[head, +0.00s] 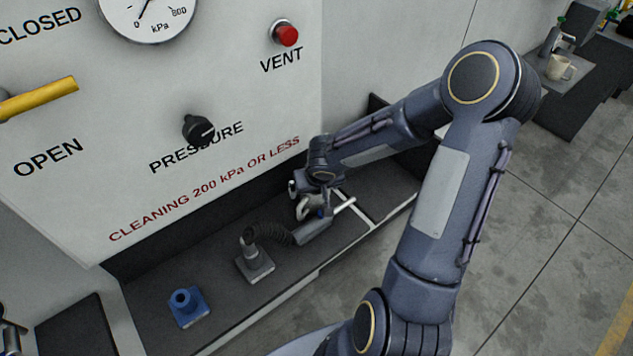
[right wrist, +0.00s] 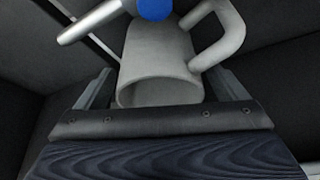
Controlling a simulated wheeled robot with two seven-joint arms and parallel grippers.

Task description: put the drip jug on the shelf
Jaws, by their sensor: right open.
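The drip jug (right wrist: 158,60) is a pale grey jug with a loop handle on its right in the right wrist view. It lies between the two jaws of my right gripper (right wrist: 162,88). The jaws are open, with gaps at the jug's sides. A blue knob and a pale pipe (right wrist: 88,22) show close by the jug. In the head view, the jug (head: 307,209) is mostly hidden behind my right gripper (head: 312,192), low by the panel.
A dark ledge (head: 222,300) runs below the panel, holding a blue fitting (head: 187,305) and a stand (head: 254,262) with a black hose. The panel bears a yellow handle (head: 40,98), a pressure knob (head: 198,129) and a red button (head: 286,35). A cream mug (head: 558,67) stands far right.

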